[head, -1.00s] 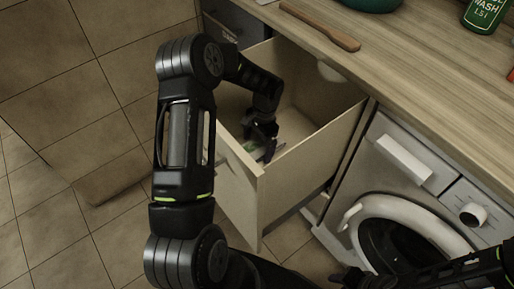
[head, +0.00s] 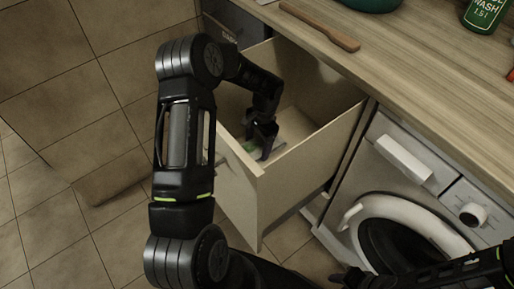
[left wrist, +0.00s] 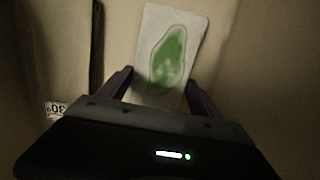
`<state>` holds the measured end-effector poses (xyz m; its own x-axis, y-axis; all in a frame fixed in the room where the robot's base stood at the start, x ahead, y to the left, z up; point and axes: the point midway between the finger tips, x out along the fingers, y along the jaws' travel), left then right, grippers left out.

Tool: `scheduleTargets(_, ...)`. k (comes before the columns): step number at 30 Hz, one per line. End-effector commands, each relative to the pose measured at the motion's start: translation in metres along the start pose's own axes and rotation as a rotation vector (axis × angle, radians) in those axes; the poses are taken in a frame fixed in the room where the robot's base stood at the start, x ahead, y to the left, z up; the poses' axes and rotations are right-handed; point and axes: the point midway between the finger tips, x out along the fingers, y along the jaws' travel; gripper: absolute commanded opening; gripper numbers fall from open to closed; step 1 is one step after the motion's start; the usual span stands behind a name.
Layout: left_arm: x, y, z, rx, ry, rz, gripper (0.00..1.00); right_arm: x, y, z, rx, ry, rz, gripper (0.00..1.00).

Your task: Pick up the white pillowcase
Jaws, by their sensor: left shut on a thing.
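The white pillowcase (left wrist: 168,55), a pale flat piece with a green leaf-like print, lies in the open drawer (head: 238,192). In the head view only a small part of the pillowcase (head: 249,146) shows beside my left gripper (head: 264,150). That gripper reaches down into the drawer and is shut on the pillowcase. In the left wrist view the fingers of the left gripper (left wrist: 158,88) stand either side of its near end. My right gripper (head: 352,280) shows dark and partly cut off at the bottom edge; its fingers are unclear.
Drawer walls surround my left gripper. The wooden counter (head: 430,90) lies above and to the right, with a wooden utensil (head: 320,27), a green bowl (head: 370,3) and a green bottle (head: 485,14). A washing machine (head: 395,190) stands right of the drawer.

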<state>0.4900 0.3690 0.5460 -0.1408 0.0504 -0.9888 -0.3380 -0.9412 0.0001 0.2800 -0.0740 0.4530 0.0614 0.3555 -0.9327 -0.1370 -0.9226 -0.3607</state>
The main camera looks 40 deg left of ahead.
Motion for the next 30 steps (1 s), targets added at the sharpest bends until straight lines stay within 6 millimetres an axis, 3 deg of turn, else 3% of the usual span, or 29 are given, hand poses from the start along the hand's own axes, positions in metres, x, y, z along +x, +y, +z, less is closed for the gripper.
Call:
scheduleTargets(5,0.0,0.0,0.0,0.0,0.0,0.0,0.22,0.0,0.0,0.0,0.0,0.0,0.0,0.36)
scheduleTargets(20,-0.013,-0.001,0.001,0.0,0.001,-0.002,0.22,-0.002,-0.001,0.0,0.0,0.0,0.0,0.36)
scheduleTargets(25,-0.036,-0.001,0.004,0.001,0.003,-0.003,0.22,-0.004,-0.002,0.0,0.0,0.0,0.0,0.36)
scheduleTargets(30,-0.076,-0.001,0.01,-0.001,0.005,-0.004,0.22,-0.009,-0.003,0.0,0.0,0.0,0.0,0.36)
